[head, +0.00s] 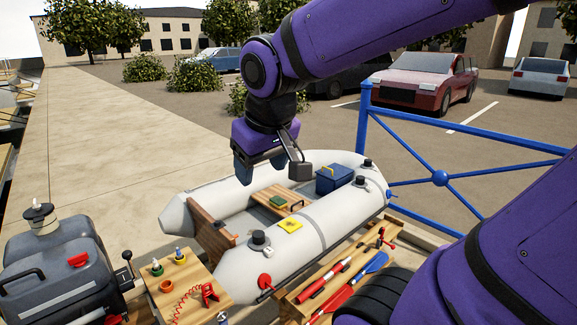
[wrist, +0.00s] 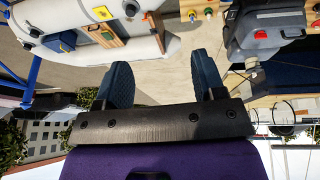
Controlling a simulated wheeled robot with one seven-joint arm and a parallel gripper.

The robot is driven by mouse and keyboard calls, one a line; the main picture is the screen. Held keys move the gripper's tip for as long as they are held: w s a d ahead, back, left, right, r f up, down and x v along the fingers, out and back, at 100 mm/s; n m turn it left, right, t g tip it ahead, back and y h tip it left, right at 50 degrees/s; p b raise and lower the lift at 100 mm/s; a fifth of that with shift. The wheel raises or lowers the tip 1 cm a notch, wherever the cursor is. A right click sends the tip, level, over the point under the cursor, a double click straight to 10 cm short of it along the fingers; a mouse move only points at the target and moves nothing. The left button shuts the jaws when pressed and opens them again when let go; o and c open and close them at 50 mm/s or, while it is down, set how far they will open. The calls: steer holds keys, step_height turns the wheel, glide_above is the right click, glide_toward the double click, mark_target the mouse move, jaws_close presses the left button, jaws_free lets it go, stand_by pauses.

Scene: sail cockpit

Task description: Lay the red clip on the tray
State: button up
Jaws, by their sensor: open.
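A red clip-like piece (head: 209,292) with a coiled red cord lies on a small wooden surface (head: 203,275) at the lower left in the head view. Another red piece (head: 79,259) sits on the grey motor-like casing at far left; it also shows in the wrist view (wrist: 260,33). I cannot tell for sure which surface is the tray; a long wooden one (head: 300,286) with red items lies right of it. My gripper (wrist: 163,78) is open and empty, its two blue fingers apart. In the head view it hangs above the dinghy, clear of these things.
The grey-white inflatable dinghy (head: 238,270) fills the middle, with a blue box (head: 334,178) aboard. A blue railing (head: 440,177) stands at right. The grey casing (head: 58,275) rises at left.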

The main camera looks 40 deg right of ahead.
steer(key=s+r+t+y, duration=0.1)
steer(key=s+r, duration=0.1)
steer(key=s, duration=0.5)
stand_by(1.1)
